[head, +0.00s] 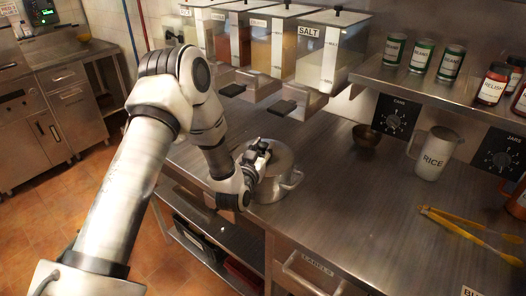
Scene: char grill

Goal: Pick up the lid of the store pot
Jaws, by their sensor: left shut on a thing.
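The store pot (270,192) is a silvery metal pot with a side handle, standing near the front edge of the steel counter. Its lid (283,158) is on top, seen partly behind my gripper. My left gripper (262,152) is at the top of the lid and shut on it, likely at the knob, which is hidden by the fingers. I cannot tell whether the lid is lifted off the rim. My right gripper is not in view.
Clear dispensers, one labelled SALT (322,50), hang above the counter behind the pot. The counter between pot and tongs is clear.

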